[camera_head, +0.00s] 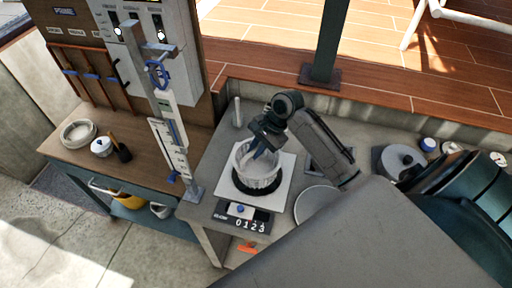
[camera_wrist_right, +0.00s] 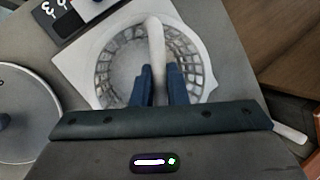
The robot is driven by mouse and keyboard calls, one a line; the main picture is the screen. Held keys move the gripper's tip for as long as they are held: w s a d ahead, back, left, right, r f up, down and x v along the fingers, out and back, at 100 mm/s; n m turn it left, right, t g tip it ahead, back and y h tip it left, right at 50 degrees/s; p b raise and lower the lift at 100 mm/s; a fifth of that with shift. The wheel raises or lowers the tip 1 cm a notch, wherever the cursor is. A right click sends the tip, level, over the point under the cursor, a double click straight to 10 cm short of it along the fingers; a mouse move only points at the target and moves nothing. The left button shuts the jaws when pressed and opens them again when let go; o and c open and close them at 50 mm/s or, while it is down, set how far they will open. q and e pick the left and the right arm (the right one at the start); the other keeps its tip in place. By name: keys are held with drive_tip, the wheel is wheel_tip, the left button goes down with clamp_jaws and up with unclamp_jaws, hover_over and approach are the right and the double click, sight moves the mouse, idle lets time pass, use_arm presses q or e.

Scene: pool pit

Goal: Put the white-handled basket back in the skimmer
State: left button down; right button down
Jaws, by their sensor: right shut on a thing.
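The white-handled basket (camera_head: 257,178) is a pale round mesh basket, upright over a dark ring on a square white plate (camera_head: 284,163). I cannot tell whether it touches the ring. In the right wrist view the basket (camera_wrist_right: 196,68) shows its mesh walls and the white handle (camera_wrist_right: 155,38) arching over its middle. My right gripper (camera_head: 262,150) is above the basket. In the wrist view its blue fingers (camera_wrist_right: 161,84) are shut on the handle. My left gripper is not in view.
A post with gauges (camera_head: 172,135) rises on the left. A wooden bench (camera_head: 134,165) holds a white bowl and small pot. A grey pot (camera_head: 400,160) stands right.

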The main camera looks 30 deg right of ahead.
drive_tip(key=shift+f, duration=0.1)
drive_tip(key=b, duration=0.2)
hover_over(257, 173)
drive_tip(key=shift+a+f, duration=0.15)
drive_tip(key=shift+f, duration=3.8)
drive_tip(key=shift+f, duration=0.2)
drive_tip(key=shift+f+b, duration=0.4)
drive_tip(key=shift+f, duration=2.4)
wheel_tip(257, 173, down, 4)
drive_tip(key=shift+f+b, duration=0.25)
drive_tip(key=shift+b, duration=0.4)
drive_tip(key=shift+f, duration=0.3)
